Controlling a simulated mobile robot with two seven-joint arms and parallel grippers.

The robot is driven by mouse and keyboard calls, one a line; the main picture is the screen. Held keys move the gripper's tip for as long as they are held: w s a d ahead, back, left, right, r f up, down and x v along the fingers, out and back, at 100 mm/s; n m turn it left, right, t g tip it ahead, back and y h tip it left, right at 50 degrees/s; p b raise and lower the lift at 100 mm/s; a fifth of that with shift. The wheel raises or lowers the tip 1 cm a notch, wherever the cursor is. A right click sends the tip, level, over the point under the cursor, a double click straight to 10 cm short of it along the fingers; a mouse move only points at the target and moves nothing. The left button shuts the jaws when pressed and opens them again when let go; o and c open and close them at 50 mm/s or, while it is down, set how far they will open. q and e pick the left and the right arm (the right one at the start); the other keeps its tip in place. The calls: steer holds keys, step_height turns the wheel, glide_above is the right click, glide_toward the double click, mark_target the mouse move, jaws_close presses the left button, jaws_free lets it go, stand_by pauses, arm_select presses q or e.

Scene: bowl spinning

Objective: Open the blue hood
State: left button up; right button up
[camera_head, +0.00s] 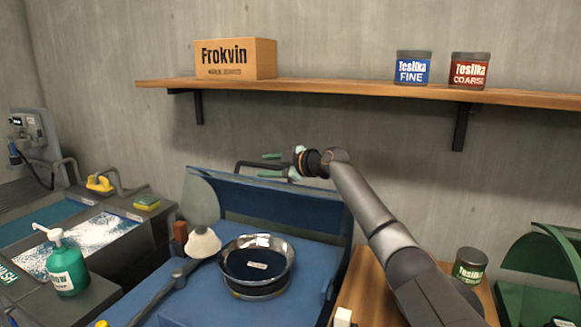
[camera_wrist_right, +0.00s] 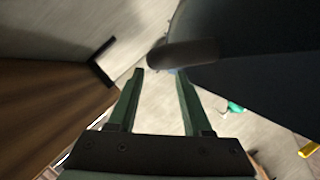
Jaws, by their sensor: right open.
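The blue hood (camera_head: 275,198) stands raised behind the metal bowl (camera_head: 283,262), its broad panel tilted and the bowl uncovered. A dark bar handle (camera_head: 243,168) runs along the hood's upper edge. My right gripper (camera_head: 268,165) reaches in from the right at the handle, its green fingers pointing left, open. In the right wrist view the open fingers (camera_wrist_right: 160,75) show with a clear gap, the rounded dark handle end (camera_wrist_right: 185,53) just beyond their tips. The hood's dark panel (camera_wrist_right: 255,60) fills the upper right there. I cannot tell whether the fingers touch the handle. My left gripper is out of view.
A wooden shelf (camera_head: 350,90) with a box (camera_head: 236,59) and two jars hangs above my right gripper. A soap bottle (camera_head: 66,268) and sink stand at left. A jar (camera_head: 471,264) and green machine (camera_head: 545,270) stand at right.

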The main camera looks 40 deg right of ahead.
steer(key=b+v, duration=0.2)
steer(key=v, duration=0.6)
steer(key=shift+s, duration=0.3)
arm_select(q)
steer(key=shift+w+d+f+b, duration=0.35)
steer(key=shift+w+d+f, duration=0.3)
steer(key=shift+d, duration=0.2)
arm_select(e)
steer(key=shift+s+r, duration=0.25)
steer(key=shift+s, duration=0.25)
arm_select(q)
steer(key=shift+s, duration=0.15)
